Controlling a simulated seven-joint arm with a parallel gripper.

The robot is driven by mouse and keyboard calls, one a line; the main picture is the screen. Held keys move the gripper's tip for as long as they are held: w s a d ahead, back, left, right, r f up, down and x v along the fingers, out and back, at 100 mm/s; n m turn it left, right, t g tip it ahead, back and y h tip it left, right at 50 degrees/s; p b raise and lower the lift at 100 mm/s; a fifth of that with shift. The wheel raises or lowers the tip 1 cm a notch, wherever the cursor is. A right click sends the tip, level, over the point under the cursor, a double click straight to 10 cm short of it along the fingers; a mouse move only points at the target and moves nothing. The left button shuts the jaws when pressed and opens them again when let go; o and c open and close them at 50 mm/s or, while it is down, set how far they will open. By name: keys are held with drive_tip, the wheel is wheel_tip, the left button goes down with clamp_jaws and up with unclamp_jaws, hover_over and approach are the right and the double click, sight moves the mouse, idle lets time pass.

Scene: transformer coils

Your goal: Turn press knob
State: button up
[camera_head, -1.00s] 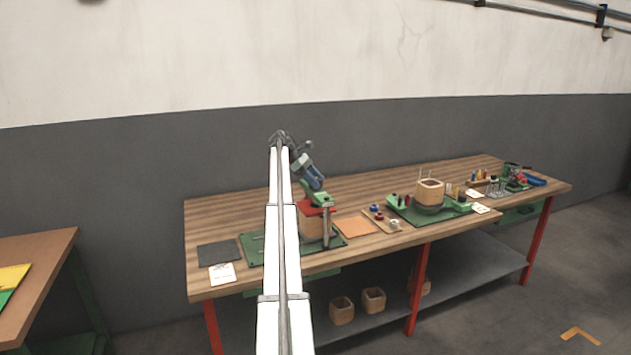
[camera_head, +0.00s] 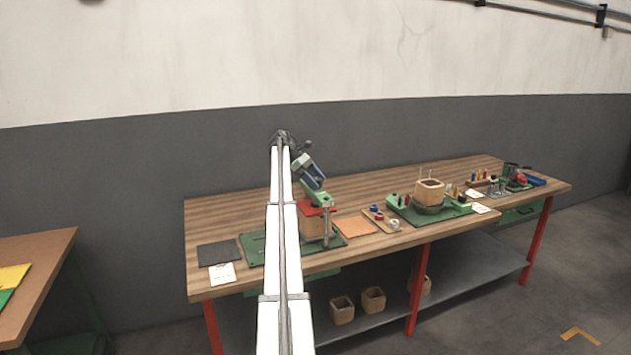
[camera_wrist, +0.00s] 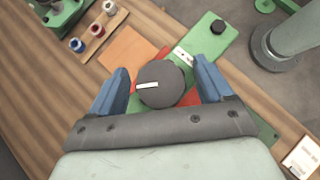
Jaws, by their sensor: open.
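The press knob (camera_wrist: 162,85) is a dark round disc with a white pointer bar, in the middle of the wrist view. My gripper (camera_wrist: 160,88) is open, with one blue finger on each side of the knob. There is a gap between each finger and the knob's rim, narrower on the right. In the head view my gripper (camera_head: 314,180) is above the press (camera_head: 318,222), with a red plate and green parts around a wooden block. The knob itself cannot be made out there.
A green plate (camera_wrist: 212,44) carries a smaller black knob (camera_wrist: 218,27) and a white label. A tray of small parts (camera_wrist: 98,32) and an orange mat (camera_head: 355,227) lie beside the press. A coil fixture (camera_head: 430,192) stands further right on the bench.

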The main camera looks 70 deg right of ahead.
drive_tip(key=n+h, duration=0.2)
drive_tip(key=n, duration=0.1)
drive_tip(key=shift+s+a+t+h, duration=0.1)
drive_tip(key=shift+a+t+h, duration=0.1)
drive_tip(key=shift+t+h, duration=0.1)
drive_tip(key=n+t+h, duration=0.1)
drive_tip(key=n, duration=0.1)
drive_tip(key=n+t+h, duration=0.1)
drive_tip(key=n, duration=0.1)
drive_tip(key=shift+d+n+h, duration=0.1)
drive_tip(key=shift+n+h, duration=0.3)
drive_tip(key=shift+w+r, duration=0.25)
drive_tip(key=shift+w, duration=0.05)
drive_tip(key=v, duration=1.3)
drive_tip(key=w+a+f+t, duration=0.1)
drive_tip(key=w+a+f, duration=0.5)
drive_tip(key=w, duration=0.3)
drive_tip(key=w+a+f+t+h, duration=0.1)
drive_tip(key=w+a+f+t, duration=0.1)
drive_tip(key=w+a+f, duration=0.4)
drive_tip(key=w+f, duration=0.1)
drive_tip(key=w, duration=0.1)
drive_tip(key=shift+w, duration=0.35)
drive_tip(key=shift+a, duration=0.15)
